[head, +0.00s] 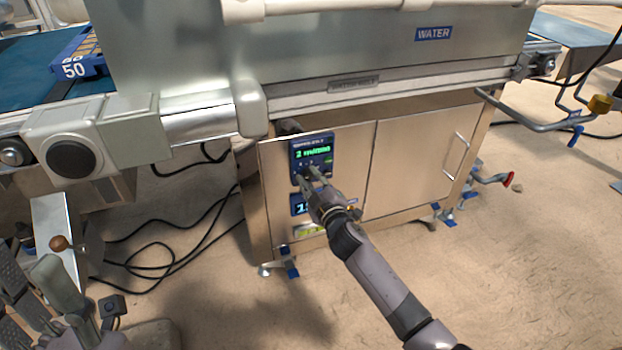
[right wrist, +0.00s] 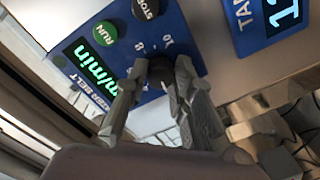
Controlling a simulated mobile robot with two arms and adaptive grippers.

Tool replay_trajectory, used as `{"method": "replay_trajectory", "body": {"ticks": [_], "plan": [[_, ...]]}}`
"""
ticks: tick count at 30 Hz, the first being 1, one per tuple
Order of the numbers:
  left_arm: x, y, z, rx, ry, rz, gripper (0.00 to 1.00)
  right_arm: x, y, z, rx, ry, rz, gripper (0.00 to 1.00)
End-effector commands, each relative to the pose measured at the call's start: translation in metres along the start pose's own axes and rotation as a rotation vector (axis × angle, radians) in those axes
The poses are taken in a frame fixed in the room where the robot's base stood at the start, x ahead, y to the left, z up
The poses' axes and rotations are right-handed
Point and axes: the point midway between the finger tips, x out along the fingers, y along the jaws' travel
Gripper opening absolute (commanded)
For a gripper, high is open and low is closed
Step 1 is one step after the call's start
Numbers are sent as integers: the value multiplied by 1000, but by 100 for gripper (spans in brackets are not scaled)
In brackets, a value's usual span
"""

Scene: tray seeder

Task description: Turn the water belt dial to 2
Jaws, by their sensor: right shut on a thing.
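The blue water belt panel (head: 324,146) is on the front of the steel cabinet under the machine. Its green display (head: 313,153) appears to read 2 m/min; in the right wrist view the display (right wrist: 92,65) shows m/min with its number hidden. The black dial (right wrist: 160,71) sits below the RUN and STOP buttons, by scale marks. My right gripper (head: 309,174) reaches the panel and is shut on the dial, one finger on each side, also in the right wrist view (right wrist: 160,78). My left gripper (head: 50,300) seems to be at the lower left, partly cut off.
A second blue panel, marked TAN (right wrist: 252,22), is below the first. A white machine housing (head: 100,135) juts out at the left. Black cables (head: 150,250) lie on the floor left of the cabinet. The cabinet door (head: 415,160) at the right has a handle.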

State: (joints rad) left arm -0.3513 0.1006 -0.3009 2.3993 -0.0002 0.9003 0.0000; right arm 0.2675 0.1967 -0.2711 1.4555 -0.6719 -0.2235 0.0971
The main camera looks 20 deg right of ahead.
Motion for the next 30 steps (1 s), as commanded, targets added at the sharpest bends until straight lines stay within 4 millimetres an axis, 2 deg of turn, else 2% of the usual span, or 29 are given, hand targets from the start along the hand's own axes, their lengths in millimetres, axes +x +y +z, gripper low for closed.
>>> {"method": "replay_trajectory", "body": {"ticks": [3,4,13,23,26,30], "plan": [[0,0,0,0,0,0,41,0,-1,0,1,0,-2,0],[0,0,0,0,0,0,41,0,-1,0,1,0,-2,24],[0,0,0,0,0,0,41,0,-1,0,1,0,-1,43],[2,-1,-1,3,7,-1,41,-2,0,0,1,0,0,43],[1,-1,-1,2,6,-1,41,-11,-1,1,0,0,-1,43],[1,0,-1,2,4,-1,41,-36,-2,2,1,-1,-3,43]]}}
